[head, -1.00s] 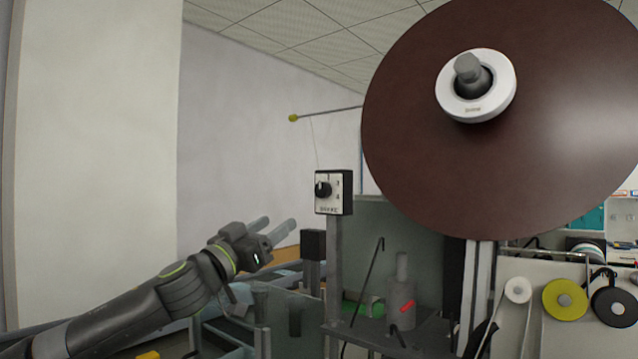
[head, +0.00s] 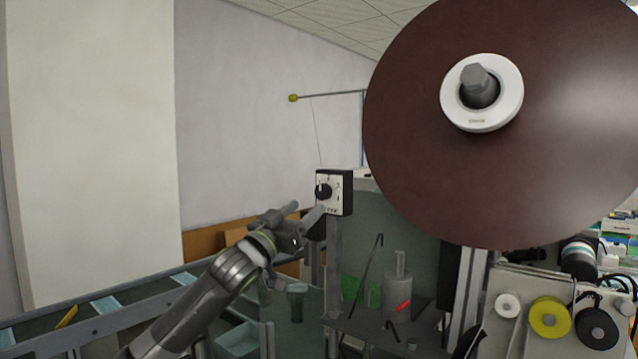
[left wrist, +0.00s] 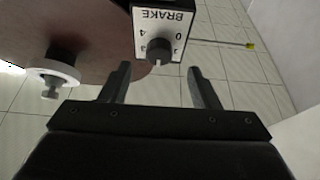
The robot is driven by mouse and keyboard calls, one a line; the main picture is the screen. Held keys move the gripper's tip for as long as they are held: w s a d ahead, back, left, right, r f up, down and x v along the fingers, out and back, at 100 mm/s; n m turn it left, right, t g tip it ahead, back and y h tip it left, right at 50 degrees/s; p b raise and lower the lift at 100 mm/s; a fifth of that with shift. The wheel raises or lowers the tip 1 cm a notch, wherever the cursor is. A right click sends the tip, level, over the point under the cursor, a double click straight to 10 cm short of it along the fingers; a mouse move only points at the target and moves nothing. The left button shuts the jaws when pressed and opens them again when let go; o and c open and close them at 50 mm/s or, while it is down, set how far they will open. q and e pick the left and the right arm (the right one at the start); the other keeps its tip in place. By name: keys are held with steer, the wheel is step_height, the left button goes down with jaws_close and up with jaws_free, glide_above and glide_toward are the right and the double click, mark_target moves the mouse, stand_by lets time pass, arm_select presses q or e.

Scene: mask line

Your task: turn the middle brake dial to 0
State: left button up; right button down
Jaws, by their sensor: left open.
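A small box labelled BRAKE (head: 345,192) with a white face and black sides stands on a post left of the big brown reel. Its round black dial knob (head: 323,191) sticks out from the face. My left gripper (head: 304,211) is open and empty, just below and in front of the knob. In the left wrist view the BRAKE label (left wrist: 164,16) is upside down, and the knob (left wrist: 159,50) lies ahead between the two open fingertips (left wrist: 158,70), apart from them. A 0 shows at the face's right side; the knob's setting is too small to read. Only one dial is in view.
The large brown reel (head: 420,150) with a white hub (head: 500,105) fills the upper right. A thin rod with a yellow tip (head: 293,98) reaches out above the box. A grey machine frame with a cylinder (head: 398,285) is below. Left of the box is open.

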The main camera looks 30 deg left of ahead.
mark_target(320, 195)
arm_select(q)
steer(key=p+x, duration=0.3)
steer(key=x, duration=0.1)
steer(key=shift+w+r, duration=0.3)
steer(key=shift+w+d+r+p, duration=0.15)
steer(key=shift+w+p, duration=0.4)
steer(key=shift+w, duration=0.35)
